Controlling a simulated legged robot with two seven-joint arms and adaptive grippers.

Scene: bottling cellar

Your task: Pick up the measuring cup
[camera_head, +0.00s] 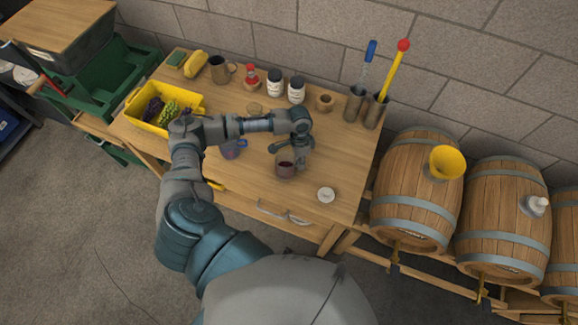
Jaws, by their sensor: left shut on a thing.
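A small cup with dark red contents, which looks like the measuring cup (286,168), is on or just above the wooden table near its front middle. It appears upright; whether its base touches the table is hard to tell. My left gripper (287,150) is at the cup's upper rim and shut on it. The gripper and wrist hide part of the cup's far side. My right gripper is not in view.
A white round piece (326,194) lies right of the cup. Barrels (414,190) stand at right.

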